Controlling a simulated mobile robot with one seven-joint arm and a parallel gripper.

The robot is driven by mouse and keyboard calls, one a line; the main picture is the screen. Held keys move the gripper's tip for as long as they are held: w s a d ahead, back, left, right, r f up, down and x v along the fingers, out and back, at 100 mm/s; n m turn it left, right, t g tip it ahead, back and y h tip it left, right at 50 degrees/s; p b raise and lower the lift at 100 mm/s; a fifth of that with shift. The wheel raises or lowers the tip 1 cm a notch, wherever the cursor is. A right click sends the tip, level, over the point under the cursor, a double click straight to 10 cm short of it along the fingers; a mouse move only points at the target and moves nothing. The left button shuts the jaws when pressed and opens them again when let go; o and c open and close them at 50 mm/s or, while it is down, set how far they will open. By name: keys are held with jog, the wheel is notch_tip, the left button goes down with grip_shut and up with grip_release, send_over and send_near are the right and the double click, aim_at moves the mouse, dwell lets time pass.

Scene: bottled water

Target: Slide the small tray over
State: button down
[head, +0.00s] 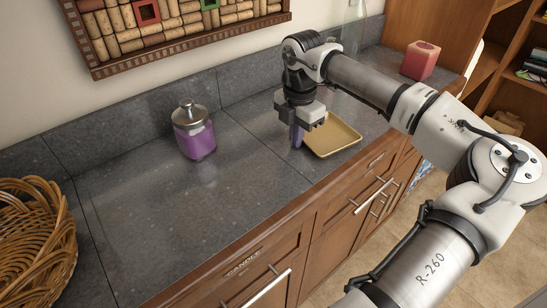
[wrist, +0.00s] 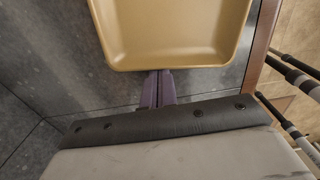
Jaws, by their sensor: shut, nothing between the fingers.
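The small tray (head: 344,141) is a shallow yellow-tan tray lying on the dark grey counter, near the front edge. My gripper (head: 297,141) points down at the tray's left side, with its purple fingers low by the counter. In the wrist view, the tray (wrist: 170,35) fills the upper middle, and my gripper's fingers (wrist: 158,88) are shut together with nothing between them. The fingertips are right at the tray's near rim; I cannot tell whether they touch it. My gripper hides part of the tray's left corner in the head view.
A glass jar (head: 196,138) with purple contents and a metal lid stands on the counter left of my gripper. A wicker basket (head: 36,240) sits at the far left. A pink block-like candle (head: 421,60) stands at the far right end. Counter between jar and tray is clear.

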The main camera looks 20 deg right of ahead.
aim_at(321, 129)
jog(key=w+d, duration=0.1)
jog(key=d, duration=0.1)
jog(key=w+d, duration=0.1)
jog(key=d, duration=0.2)
jog(key=w+d, duration=0.1)
jog(key=d, duration=0.2)
jog(key=shift+w+d, duration=0.1)
jog(key=shift+d, duration=0.15)
